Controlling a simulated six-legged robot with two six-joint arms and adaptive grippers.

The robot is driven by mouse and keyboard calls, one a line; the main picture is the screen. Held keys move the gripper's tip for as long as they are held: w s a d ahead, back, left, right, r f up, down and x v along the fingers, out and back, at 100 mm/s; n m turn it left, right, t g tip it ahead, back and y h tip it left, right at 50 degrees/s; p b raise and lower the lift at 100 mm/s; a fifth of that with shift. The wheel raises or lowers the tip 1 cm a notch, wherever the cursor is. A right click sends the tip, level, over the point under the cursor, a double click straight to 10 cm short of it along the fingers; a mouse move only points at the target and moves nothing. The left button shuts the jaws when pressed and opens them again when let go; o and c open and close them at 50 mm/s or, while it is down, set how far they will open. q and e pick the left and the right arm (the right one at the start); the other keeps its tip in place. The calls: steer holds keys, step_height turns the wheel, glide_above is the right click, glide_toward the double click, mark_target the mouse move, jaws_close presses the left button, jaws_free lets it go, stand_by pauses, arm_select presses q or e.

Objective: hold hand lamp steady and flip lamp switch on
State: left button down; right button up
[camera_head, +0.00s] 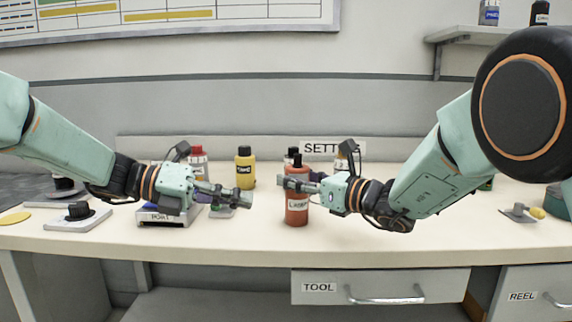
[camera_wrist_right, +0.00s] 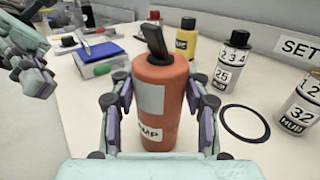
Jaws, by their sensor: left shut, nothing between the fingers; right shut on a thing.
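The hand lamp (camera_head: 297,212) is an orange-red cylinder with a label, upright at the middle of the bench. It also shows in the right wrist view (camera_wrist_right: 157,105), with a black tilted switch lever (camera_wrist_right: 155,40) on its top. My right gripper (camera_head: 287,184) comes from the right and is shut on the lamp, a finger on each side of its body. My left gripper (camera_head: 248,198) is shut and empty, a short gap to the left of the lamp. In the right wrist view, part of the left gripper (camera_wrist_right: 35,78) shows at the left edge.
A yellow bottle (camera_head: 245,168) and a red-capped bottle (camera_head: 197,160) stand behind. A labelled box (camera_head: 165,217) lies under my left wrist. In the right wrist view, numbered bottles (camera_wrist_right: 232,62) and a black ring (camera_wrist_right: 245,122) are right of the lamp. The bench front is mostly clear.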

mark_target(298, 160)
arm_select(q)
steer(key=n+t+h, duration=0.1)
steer(key=r+n+t+h, duration=0.1)
steer(key=n, duration=0.1)
steer(key=a+n+t+h, duration=0.1)
steer(key=shift+w+r+n+t, duration=0.15)
steer(key=shift+r+n+t, duration=0.25)
steer(key=shift+d, duration=0.1)
steer(key=w+d+r, duration=0.2)
steer(key=w+d, duration=0.4)
steer(key=d, duration=0.3)
steer(key=shift+w+r, duration=0.3)
steer(key=shift+w, duration=0.1)
